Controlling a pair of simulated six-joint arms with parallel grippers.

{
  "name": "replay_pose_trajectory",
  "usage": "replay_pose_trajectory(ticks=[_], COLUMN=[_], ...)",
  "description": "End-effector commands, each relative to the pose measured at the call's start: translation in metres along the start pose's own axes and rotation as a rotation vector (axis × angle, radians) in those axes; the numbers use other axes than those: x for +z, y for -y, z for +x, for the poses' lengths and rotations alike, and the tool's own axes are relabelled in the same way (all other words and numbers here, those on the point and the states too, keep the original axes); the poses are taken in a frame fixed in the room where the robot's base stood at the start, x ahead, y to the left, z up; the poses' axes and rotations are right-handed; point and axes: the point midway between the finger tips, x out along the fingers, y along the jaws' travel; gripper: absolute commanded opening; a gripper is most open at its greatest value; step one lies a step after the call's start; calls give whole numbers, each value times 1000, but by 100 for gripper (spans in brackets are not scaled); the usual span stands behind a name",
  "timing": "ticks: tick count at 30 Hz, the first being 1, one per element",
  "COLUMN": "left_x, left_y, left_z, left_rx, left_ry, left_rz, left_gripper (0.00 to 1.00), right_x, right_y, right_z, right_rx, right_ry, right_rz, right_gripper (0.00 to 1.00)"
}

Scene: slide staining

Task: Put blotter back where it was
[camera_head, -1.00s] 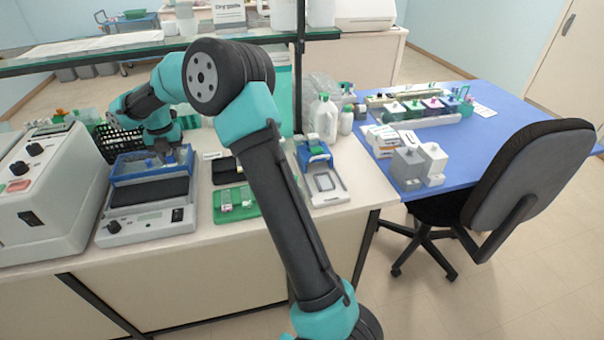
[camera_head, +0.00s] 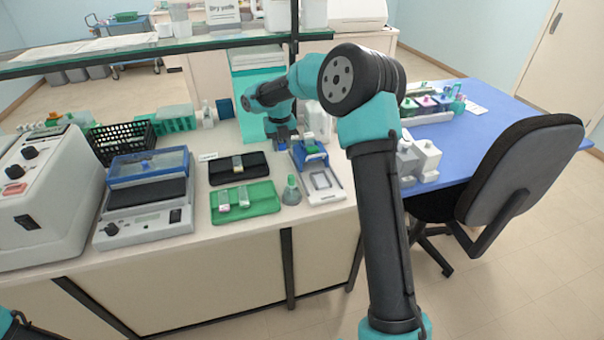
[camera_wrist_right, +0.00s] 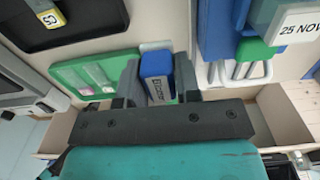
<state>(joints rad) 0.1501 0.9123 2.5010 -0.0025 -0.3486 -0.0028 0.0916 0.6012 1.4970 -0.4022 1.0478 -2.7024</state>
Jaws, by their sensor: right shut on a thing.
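The blotter is a small blue block with lettering on a grey face (camera_wrist_right: 158,78). In the right wrist view it sits between the two grey fingers of my right gripper (camera_wrist_right: 157,70), which is shut on it. In the head view my right gripper (camera_head: 283,139) is above the bench, just left of the blue-and-white holder (camera_head: 318,170) and behind the green tray (camera_head: 262,198). The blotter is small there and mostly hidden by the gripper. My left gripper is out of view; only a bit of my left arm shows at the bottom left.
A black tray (camera_head: 256,172) with a slide lies left of the gripper. A small green-capped bottle (camera_head: 291,192) stands beside the green tray, which holds slides. A blue-lidded device (camera_head: 150,166) and a black basket (camera_head: 110,151) are further left. A shelf (camera_head: 150,49) crosses above the back.

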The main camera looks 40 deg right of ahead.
Motion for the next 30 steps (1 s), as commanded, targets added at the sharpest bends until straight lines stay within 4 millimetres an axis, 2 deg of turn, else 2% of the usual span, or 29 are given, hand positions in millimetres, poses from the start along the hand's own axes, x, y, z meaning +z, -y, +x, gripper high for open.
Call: replay_pose_trajectory(ticks=[10,21,30], left_x=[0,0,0], left_y=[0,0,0], left_z=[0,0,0], left_rx=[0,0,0], left_ry=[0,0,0], left_rz=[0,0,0], left_gripper=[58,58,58], right_x=[0,0,0], right_y=[0,0,0], right_z=[2,47,50], right_rx=[0,0,0], right_ry=[0,-1,1], right_rz=[-1,-1,0], right_gripper=[9,9,9])
